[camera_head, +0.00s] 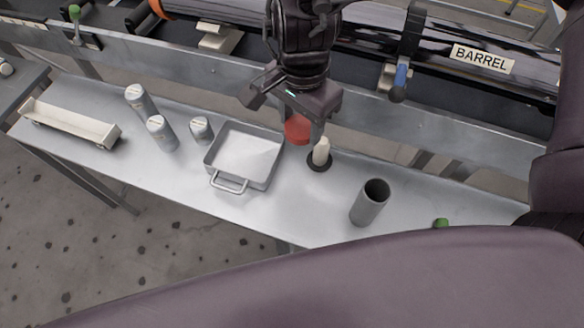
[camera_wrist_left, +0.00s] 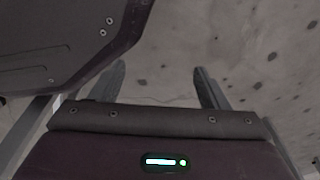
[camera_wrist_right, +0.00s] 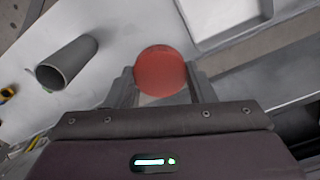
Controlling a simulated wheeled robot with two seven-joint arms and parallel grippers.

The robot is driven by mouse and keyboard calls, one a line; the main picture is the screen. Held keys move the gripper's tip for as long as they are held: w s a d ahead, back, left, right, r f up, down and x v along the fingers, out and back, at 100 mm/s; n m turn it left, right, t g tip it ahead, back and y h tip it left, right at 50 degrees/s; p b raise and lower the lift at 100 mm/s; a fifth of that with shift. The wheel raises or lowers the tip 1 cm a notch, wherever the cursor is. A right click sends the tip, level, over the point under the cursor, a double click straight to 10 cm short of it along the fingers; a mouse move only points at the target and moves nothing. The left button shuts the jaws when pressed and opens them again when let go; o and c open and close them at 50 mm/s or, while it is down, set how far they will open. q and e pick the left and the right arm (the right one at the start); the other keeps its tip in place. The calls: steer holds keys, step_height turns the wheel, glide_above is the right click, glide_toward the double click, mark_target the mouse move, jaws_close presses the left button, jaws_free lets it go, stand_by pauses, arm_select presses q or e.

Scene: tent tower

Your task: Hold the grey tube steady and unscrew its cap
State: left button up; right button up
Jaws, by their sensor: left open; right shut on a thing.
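The grey tube (camera_head: 371,203) stands upright on the metal table, right of the middle in the head view, with its dark open mouth facing up. It also shows in the right wrist view (camera_wrist_right: 68,62), at the left, apart from my gripper. My right gripper (camera_head: 301,120) is shut on a round red cap (camera_head: 297,128), held above the table. The cap also shows between its fingers in the right wrist view (camera_wrist_right: 161,72). My left gripper (camera_wrist_left: 160,74) is open and empty in its wrist view, with speckled floor behind it. It is hidden in the head view.
A metal pan (camera_head: 213,158) lies left of my right gripper. A cream peg (camera_head: 321,150) stands in a black ring near the cap. Several grey canisters (camera_head: 160,132) and a long cream tray (camera_head: 70,122) are further left. A machine labelled BARREL (camera_head: 482,59) runs along the back.

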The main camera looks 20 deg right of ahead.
steer(key=b, duration=0.2)
glide_above(299, 174)
step_height(299, 174, down, 12)
steer(key=shift+r, duration=0.1)
step_height(299, 174, down, 4)
steer(key=shift+a+r+b, duration=0.1)
steer(key=shift+b, duration=0.4)
arm_select(q)
steer(key=w+d+r, duration=0.1)
steer(key=w+r, duration=0.3)
steer(key=w, duration=0.2)
steer(key=shift+d, duration=0.3)
arm_select(e)
steer(key=shift+f, duration=0.2)
steer(key=shift+f, duration=0.15)
steer(key=o, duration=0.7)
steer(key=shift+c, duration=0.2)
arm_select(q)
steer(key=shift+w+d+r, duration=0.1)
steer(key=shift+w+r, duration=0.1)
steer(key=shift+r, duration=0.05)
arm_select(e)
steer(key=shift+o, duration=0.7)
arm_select(q)
steer(key=shift+r, duration=0.1)
